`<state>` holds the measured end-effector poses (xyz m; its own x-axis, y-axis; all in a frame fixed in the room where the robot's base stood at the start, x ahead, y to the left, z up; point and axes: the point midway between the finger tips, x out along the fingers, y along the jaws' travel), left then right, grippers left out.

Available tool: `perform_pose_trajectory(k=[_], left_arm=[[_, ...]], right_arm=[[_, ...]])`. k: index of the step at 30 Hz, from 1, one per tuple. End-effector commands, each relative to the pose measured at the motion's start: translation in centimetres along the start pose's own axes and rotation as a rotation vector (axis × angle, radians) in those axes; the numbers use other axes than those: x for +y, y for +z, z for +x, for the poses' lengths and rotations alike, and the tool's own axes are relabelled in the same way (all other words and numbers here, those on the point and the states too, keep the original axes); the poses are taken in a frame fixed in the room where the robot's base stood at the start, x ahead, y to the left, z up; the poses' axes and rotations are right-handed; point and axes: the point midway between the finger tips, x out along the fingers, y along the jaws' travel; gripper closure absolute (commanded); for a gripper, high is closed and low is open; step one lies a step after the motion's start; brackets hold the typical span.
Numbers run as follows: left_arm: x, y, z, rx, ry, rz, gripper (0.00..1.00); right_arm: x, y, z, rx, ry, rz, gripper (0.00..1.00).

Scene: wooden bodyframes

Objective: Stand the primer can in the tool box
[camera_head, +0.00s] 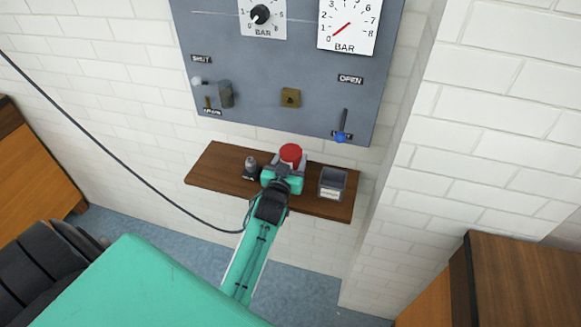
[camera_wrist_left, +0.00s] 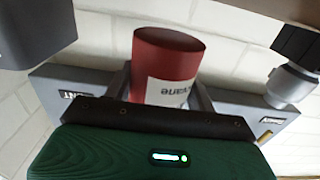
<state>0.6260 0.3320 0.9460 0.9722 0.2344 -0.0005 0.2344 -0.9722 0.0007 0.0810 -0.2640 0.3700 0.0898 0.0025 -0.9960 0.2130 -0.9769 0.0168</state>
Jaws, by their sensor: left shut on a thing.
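A red can (camera_head: 291,152) is between the fingers of my left gripper (camera_head: 283,175), which is shut on it, over the small wooden wall shelf. In the left wrist view the red can (camera_wrist_left: 168,62) has a white label with upside-down lettering, partly hidden by the gripper. I cannot tell whether its base touches the shelf. A small open grey box (camera_head: 332,184) with a white label stands on the shelf, right of the gripper and apart from it. It may be the tool box; a grey block at the wrist view's upper left (camera_wrist_left: 35,30) looks like it. My right gripper is out of view.
A small grey bottle-like item (camera_head: 250,166) stands on the shelf (camera_head: 213,167), left of the gripper. A grey gauge panel (camera_head: 290,70) with knobs and a blue-tipped lever (camera_head: 341,134) hangs above. A wall corner juts out at right. A dark cable hangs at left.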

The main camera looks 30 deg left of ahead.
Motion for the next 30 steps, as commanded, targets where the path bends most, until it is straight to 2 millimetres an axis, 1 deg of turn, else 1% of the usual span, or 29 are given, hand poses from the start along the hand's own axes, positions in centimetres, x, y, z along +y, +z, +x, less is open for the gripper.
perform_pose_trajectory(k=[3,6,18,19,22,30], left_arm=[[0.0,1.9,0.0,-0.005,-0.001,-0.002,0.76],[0.1,2.9,0.0,-0.002,0.000,-0.002,0.76],[0.0,3.6,0.0,0.000,0.000,-0.001,0.76],[0.0,3.7,-0.1,-0.002,0.000,-0.001,0.42],[0.0,3.6,-0.1,-0.002,0.000,-0.001,0.22],[0.0,3.6,-0.1,-0.002,0.000,-0.001,0.22]], right_arm=[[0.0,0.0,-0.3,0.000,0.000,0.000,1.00],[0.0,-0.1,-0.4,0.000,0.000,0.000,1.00],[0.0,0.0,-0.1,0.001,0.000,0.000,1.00],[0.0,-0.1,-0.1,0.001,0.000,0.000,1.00],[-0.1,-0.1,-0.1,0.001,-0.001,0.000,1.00],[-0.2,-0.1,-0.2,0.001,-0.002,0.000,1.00]])
